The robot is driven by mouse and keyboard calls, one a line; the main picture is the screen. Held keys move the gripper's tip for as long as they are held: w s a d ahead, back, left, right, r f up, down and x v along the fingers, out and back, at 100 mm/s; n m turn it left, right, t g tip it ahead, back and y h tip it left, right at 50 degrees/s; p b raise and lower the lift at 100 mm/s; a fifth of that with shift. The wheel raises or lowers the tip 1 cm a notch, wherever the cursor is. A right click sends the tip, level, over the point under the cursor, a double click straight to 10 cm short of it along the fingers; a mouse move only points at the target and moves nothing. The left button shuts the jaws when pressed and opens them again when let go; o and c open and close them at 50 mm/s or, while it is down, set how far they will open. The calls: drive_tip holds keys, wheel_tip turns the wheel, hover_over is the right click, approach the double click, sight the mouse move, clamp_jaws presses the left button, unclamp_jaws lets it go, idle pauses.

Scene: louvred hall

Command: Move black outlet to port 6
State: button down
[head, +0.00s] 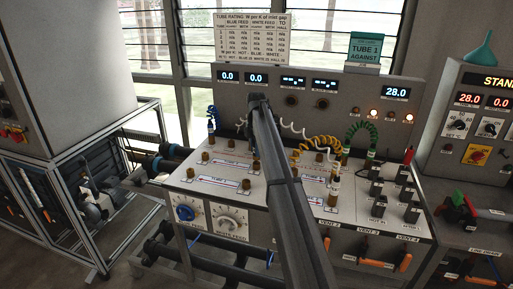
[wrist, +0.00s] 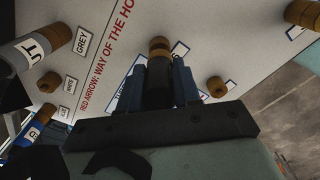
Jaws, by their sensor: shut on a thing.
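In the wrist view my gripper (wrist: 159,82) has its blue fingers closed on both sides of a dark cylinder, the black outlet (wrist: 159,76). A brass-coloured ringed piece (wrist: 160,46) lies at the outlet's far end, against the white panel. I cannot tell whether that piece is part of the outlet or a port on the panel. In the head view my dark arm crosses the bench panel (head: 207,178) and hides the gripper and the outlet.
Brass ports (wrist: 215,86) stand around the gripper. A grey connector marked "UT" (wrist: 42,46) is at upper left by the GREY label. In the head view, coiled yellow (head: 315,147) and green (head: 362,132) hoses are right of my arm; a blue hose (head: 212,115) is left.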

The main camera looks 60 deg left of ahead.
drive_tip(key=shift+f, duration=0.25)
drive_tip(key=shift+f, duration=0.5)
drive_tip(key=c, duration=0.7)
unclamp_jaws()
drive_tip(key=shift+r, duration=0.1)
drive_tip(key=shift+r, duration=2.4)
wheel_tip(320, 180, up, 14)
drive_tip(key=shift+f, duration=0.1)
